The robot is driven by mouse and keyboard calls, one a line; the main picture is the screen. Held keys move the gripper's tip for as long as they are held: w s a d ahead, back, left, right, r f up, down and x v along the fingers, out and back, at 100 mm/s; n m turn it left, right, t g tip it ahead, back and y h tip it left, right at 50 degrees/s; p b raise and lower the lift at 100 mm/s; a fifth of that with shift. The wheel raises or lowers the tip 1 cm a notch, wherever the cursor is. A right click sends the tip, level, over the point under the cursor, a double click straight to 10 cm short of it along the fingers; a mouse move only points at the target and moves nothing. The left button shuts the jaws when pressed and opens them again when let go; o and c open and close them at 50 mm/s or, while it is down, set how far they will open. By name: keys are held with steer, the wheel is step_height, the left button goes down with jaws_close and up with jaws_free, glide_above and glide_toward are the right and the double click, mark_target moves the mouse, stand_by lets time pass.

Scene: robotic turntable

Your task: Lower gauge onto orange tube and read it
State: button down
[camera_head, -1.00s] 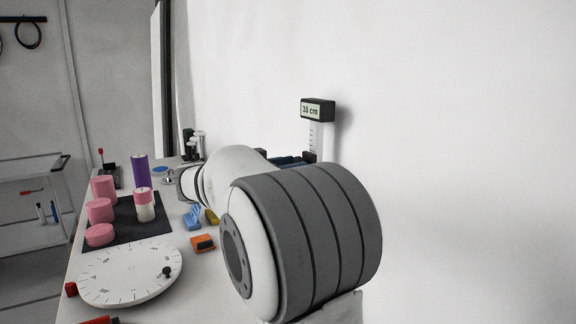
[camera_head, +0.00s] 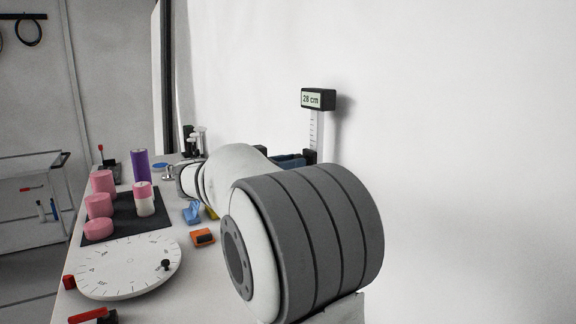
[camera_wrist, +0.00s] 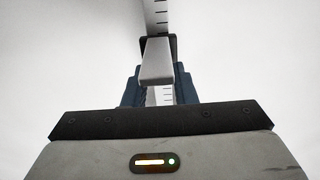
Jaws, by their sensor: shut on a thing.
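The gauge's black display (camera_head: 318,99) reads "28 cm" at the top of a white ruled scale (camera_head: 316,129) against the wall. In the wrist view the ruled scale (camera_wrist: 157,15) runs up from a dark slider with a pale handle (camera_wrist: 156,62). My gripper's blue fingers (camera_wrist: 158,88) are shut on this gauge handle. In the head view the gripper (camera_head: 290,160) is mostly hidden behind my arm. No orange tube can be made out; the area below the gauge is hidden by my arm.
A white marked disc (camera_head: 128,262) lies on the table at front left. An orange block (camera_head: 203,237) and a blue item (camera_head: 192,212) lie beside my arm.

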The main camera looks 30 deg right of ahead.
step_height(320, 180, down, 10)
steer(key=b, duration=1.1)
steer(key=shift+b, duration=0.4)
steer(key=c, duration=1.2)
jaws_free()
steer(key=a, duration=0.8)
steer(key=shift+w, duration=0.2)
